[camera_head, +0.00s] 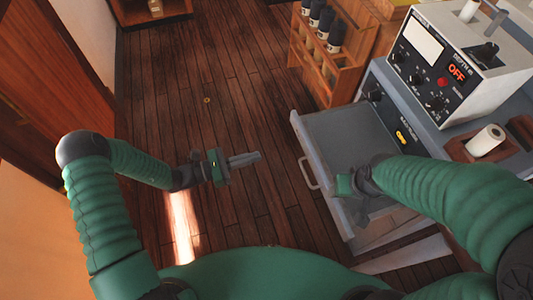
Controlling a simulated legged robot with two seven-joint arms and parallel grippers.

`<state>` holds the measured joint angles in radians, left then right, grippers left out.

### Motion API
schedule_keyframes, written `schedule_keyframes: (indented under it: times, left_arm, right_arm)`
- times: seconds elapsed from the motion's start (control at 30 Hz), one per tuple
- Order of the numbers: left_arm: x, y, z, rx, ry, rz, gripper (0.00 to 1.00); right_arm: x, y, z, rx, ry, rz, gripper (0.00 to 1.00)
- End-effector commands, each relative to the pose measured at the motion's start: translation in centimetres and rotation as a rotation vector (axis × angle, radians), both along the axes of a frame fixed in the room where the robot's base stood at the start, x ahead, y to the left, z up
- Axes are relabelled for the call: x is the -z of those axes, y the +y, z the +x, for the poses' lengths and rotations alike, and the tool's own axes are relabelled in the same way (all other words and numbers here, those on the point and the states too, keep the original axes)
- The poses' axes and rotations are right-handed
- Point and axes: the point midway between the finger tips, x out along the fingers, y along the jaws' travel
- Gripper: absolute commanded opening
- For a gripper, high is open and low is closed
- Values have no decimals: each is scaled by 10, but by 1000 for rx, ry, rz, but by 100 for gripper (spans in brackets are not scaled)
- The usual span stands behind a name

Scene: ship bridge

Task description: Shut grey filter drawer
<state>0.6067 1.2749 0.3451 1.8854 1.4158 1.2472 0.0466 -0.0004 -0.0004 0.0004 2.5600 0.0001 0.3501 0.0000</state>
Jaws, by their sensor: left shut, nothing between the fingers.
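The grey filter drawer (345,133) is pulled out from the blue-grey console at the right. Its front carries a pale handle (309,172) facing left. My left gripper (246,158) is shut and empty, over the wooden floor to the left of the drawer and apart from the handle. My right gripper (343,186) is over the near part of the drawer, with its fingers mostly hidden; I cannot tell whether it touches the drawer. My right arm covers part of the drawer's near side.
A white instrument box (461,62) with a red OFF display stands on the console (395,84). A white roll (485,140) lies in a wooden holder nearby. A wooden rack (323,50) with dark bottles stands behind the drawer.

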Motion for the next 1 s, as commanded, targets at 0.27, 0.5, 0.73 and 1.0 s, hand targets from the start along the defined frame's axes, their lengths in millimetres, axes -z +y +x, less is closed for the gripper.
schedule_keyframes:
  times: [0.27,0.5,0.73,1.0]
  left_arm:
    - [-1,-52,18,9,1,-2,0]
    - [-1,-97,35,9,0,-1,0]
    - [-1,-120,43,7,2,2,0]
    - [-1,-122,44,7,2,2,0]
  right_arm:
    - [-3,0,0,1,0,0,59]
    - [-3,0,0,1,0,0,59]
    - [-3,0,0,0,0,0,59]
    - [-3,0,0,1,0,0,59]
